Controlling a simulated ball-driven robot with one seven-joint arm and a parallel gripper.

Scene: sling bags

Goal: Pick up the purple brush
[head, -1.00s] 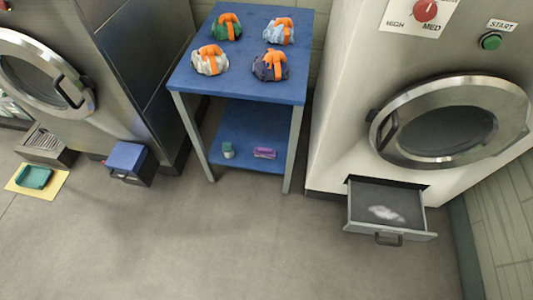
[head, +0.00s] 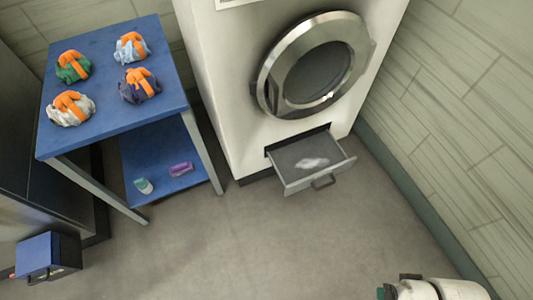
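The purple brush (head: 181,169) lies on the lower shelf of the blue table, right of a small green and white item (head: 143,186). The two are apart. The brush is small in the picture, so its bristles cannot be made out. A white and dark part of my arm shows at the bottom right edge. My gripper's fingers are not in view.
The blue table (head: 108,38) carries several bundles with orange straps on top. A white dryer (head: 225,120) stands to its right, its grey drawer (head: 312,162) pulled out with lint inside. A blue-topped box (head: 36,255) sits at lower left. The middle floor is clear.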

